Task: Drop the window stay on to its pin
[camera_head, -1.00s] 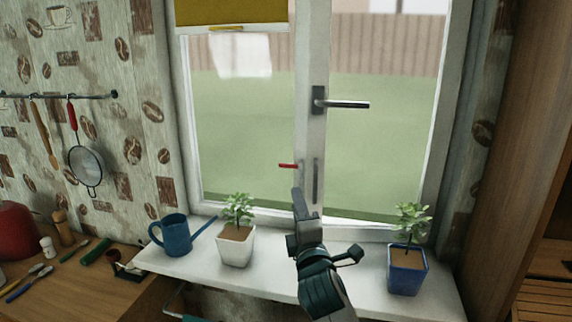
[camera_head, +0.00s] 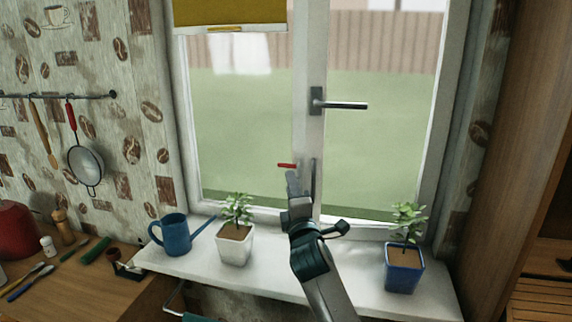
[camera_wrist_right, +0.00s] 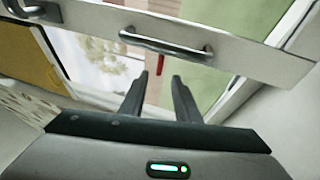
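A short red piece (camera_head: 287,166), which looks like the grip of the window stay, shows at the window's middle post, left of a grey upright bar (camera_head: 315,178). In the right wrist view the red piece (camera_wrist_right: 159,66) shows between and just beyond my fingertips, by the metal bar (camera_wrist_right: 165,45). My right gripper (camera_head: 292,174) is just below the red piece in the head view. The wrist view shows its fingers (camera_wrist_right: 160,77) apart, with nothing clearly held. I cannot make out the pin. My left gripper is not in view.
A white-potted plant (camera_head: 235,246) and a blue watering can (camera_head: 174,236) stand on the sill left of my arm. A blue-potted plant (camera_head: 404,268) stands to its right. The window handle (camera_head: 338,104) juts out above. Bare sill (camera_head: 350,272) lies between arm and blue pot.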

